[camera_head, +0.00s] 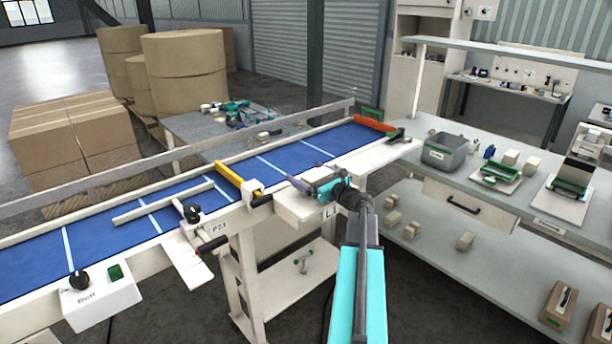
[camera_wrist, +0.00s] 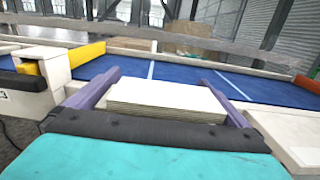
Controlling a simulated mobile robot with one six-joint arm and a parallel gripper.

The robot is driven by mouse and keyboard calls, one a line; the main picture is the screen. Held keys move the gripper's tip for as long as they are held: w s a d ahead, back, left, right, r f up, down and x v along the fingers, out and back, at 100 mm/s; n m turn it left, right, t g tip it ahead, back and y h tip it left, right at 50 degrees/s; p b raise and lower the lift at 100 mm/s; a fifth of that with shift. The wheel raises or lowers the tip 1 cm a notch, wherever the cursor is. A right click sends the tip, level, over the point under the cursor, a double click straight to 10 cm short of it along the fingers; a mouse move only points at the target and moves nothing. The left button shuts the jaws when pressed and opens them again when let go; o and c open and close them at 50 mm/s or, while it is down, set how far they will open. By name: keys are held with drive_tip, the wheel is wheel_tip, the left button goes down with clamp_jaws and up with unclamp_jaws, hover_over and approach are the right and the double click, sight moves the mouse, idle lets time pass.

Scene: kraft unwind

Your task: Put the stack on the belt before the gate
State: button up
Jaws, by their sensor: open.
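The stack (camera_wrist: 165,97) is a low block of pale sheets with layered edges. In the wrist view it lies between the two purple fingers of my gripper (camera_wrist: 160,76), which is open. I cannot tell whether either finger touches it. In the head view my gripper (camera_head: 304,183) is over the belt's near edge by a white ledge (camera_head: 308,206), and the stack cannot be made out there. The blue belt (camera_head: 300,152) runs behind it. A yellow gate bar (camera_head: 238,180) crosses the belt left of my gripper; it also shows in the wrist view (camera_wrist: 88,53).
An orange-red bar (camera_head: 373,123) crosses the belt's right end. Rails line the belt, and a pale guide strip (camera_head: 165,202) lies on its left part. A bench (camera_head: 420,180) with a grey bin (camera_head: 447,155) stands right. The belt between the yellow and orange bars is clear.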

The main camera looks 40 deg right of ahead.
drive_tip(key=shift+r, duration=0.15)
drive_tip(key=s+b, duration=0.1)
drive_tip(key=s, duration=0.3)
drive_tip(key=s+b, duration=0.1)
drive_tip(key=s, duration=0.3)
drive_tip(key=s+a+b, duration=0.1)
drive_tip(key=s, duration=0.3)
drive_tip(key=shift+c, duration=0.4)
